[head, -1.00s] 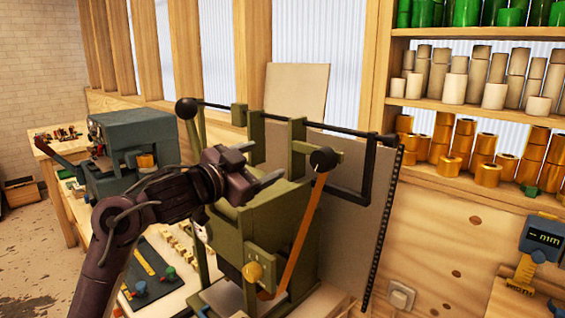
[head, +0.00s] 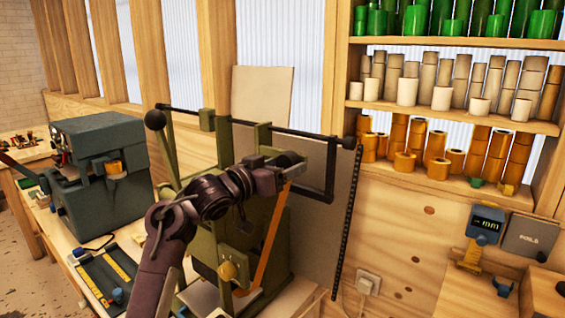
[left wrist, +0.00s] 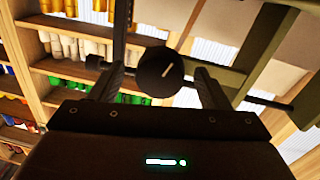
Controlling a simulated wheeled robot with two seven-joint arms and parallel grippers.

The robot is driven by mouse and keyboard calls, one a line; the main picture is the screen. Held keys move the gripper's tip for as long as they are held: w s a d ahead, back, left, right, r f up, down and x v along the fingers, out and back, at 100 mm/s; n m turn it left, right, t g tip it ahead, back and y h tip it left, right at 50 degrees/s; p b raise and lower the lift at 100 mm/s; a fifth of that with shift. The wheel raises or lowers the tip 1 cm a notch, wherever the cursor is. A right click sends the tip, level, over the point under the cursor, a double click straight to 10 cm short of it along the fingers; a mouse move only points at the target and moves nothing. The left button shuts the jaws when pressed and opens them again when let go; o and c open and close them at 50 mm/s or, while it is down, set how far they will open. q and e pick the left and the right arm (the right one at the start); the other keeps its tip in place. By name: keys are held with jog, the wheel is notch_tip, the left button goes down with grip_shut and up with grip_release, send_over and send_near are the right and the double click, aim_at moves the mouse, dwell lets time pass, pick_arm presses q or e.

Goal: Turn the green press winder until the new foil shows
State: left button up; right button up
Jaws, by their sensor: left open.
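The green press (head: 210,245) stands on the bench in the middle of the head view. Its winder, a round black knob (left wrist: 160,68) with a white mark, sits at its upper right. An orange foil strip (head: 269,240) slants down from near the knob to the press's base. My left gripper (head: 290,168) is at the knob, partly covering it in the head view. In the left wrist view its open fingers (left wrist: 160,85) stand on either side of the knob, with gaps visible; I cannot tell whether the knob is fully between them. My right gripper is not in view.
A grey-blue machine (head: 100,165) stands left of the press. Shelves with green, cream and gold foil rolls (head: 405,165) are at the right. A gauge (head: 482,228) hangs on the wooden wall.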

pick_arm(q)
jog(key=shift+w+d+f, duration=0.1)
jog(key=shift+w+d, duration=0.05)
jog(key=shift+w, duration=0.15)
jog(key=c, duration=1)
